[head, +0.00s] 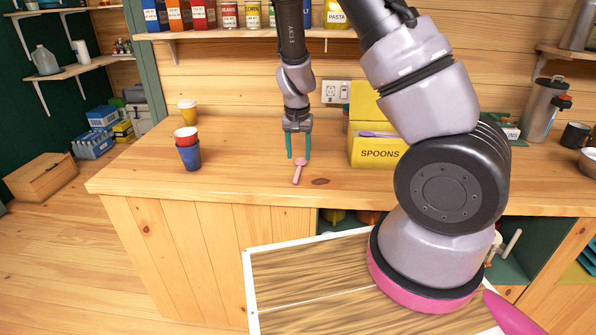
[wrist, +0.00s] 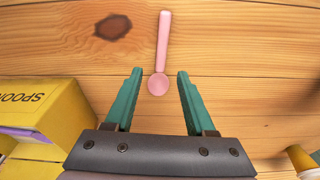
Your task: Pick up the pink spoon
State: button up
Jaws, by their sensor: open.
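The pink spoon (head: 298,172) lies flat on the wooden counter, and in the wrist view the spoon (wrist: 163,45) has its round bowl nearest my gripper and its handle pointing away. My gripper (head: 298,158) has two teal fingers pointing down above the counter at the spoon's bowl end. In the wrist view the open fingers of my gripper (wrist: 155,72) stand on either side of the bowl, with a clear gap on both sides. Nothing is held. I cannot tell exactly how high the fingertips are above the counter.
A yellow box labelled SPOONS (head: 380,152) stands to the right, and the box edge (wrist: 45,115) shows at left in the wrist view. A red and blue cup stack (head: 188,155) and a yellow cup (head: 187,110) stand to the left. The counter (head: 240,150) between is clear.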

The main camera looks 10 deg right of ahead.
aim_at(298, 169)
jog(key=shift+w+f, duration=0.15)
jog(key=shift+f, duration=1.1)
jog(key=shift+w+f, duration=0.15)
jog(key=shift+f, duration=1.05)
jog(key=shift+d, duration=0.1)
jog(key=shift+f, duration=0.1)
grip_shut()
